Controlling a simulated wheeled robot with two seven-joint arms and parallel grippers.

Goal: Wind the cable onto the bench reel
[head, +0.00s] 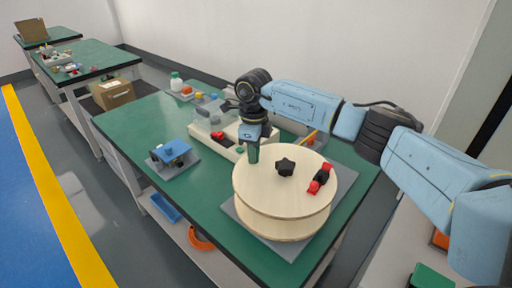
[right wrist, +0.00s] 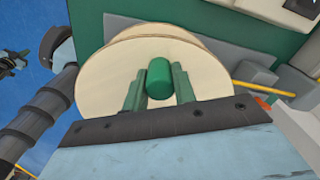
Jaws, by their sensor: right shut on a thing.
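The bench reel (head: 275,208) is a pale wooden spool on a grey plate, with a black star knob (head: 285,167) and a red-and-black piece (head: 321,179) on its top flange. My right gripper (head: 253,152) points down at the reel's far left edge. In the right wrist view its green fingers are shut on a green cylinder (right wrist: 158,78), in front of the pale flange (right wrist: 97,78). I cannot tell whether the cylinder is fixed to the reel. A thin yellow strand (right wrist: 267,90), possibly the cable, runs to the right there. No winding on the reel is clearly visible. My left gripper is not clearly seen.
A blue device on a grey plate (head: 172,155) stands left on the green bench (head: 135,120). A pale machine (head: 213,142) stands behind my gripper, with bottles and small parts farther back. A cardboard box (head: 113,94) stands beyond. The bench's front left is clear.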

